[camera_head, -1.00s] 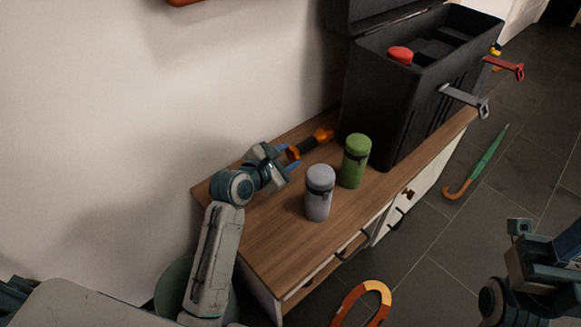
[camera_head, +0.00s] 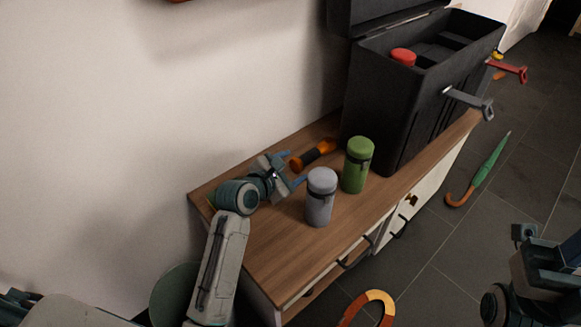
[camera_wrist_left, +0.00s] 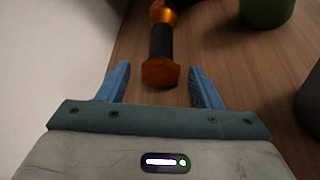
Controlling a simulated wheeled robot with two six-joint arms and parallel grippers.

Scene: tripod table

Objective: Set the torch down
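The torch (camera_head: 313,154) has a black body and orange ends. It lies on the wooden cabinet top (camera_head: 275,240), near the wall. In the left wrist view the torch (camera_wrist_left: 161,45) points away from my gripper, its near orange end just ahead of and between the fingertip line. My left gripper (camera_head: 293,170) is open and empty, low over the cabinet top, with its blue fingers (camera_wrist_left: 162,82) spread apart. My right gripper's fingertips do not show clearly; part of my right arm is at the lower right of the head view.
A grey canister (camera_head: 320,197) and a green canister (camera_head: 357,165) stand right of the torch. A large open black box (camera_head: 400,115) stands behind them, a red-topped item (camera_head: 403,57) inside. A green umbrella (camera_head: 483,170) lies on the floor. The cabinet's front top is clear.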

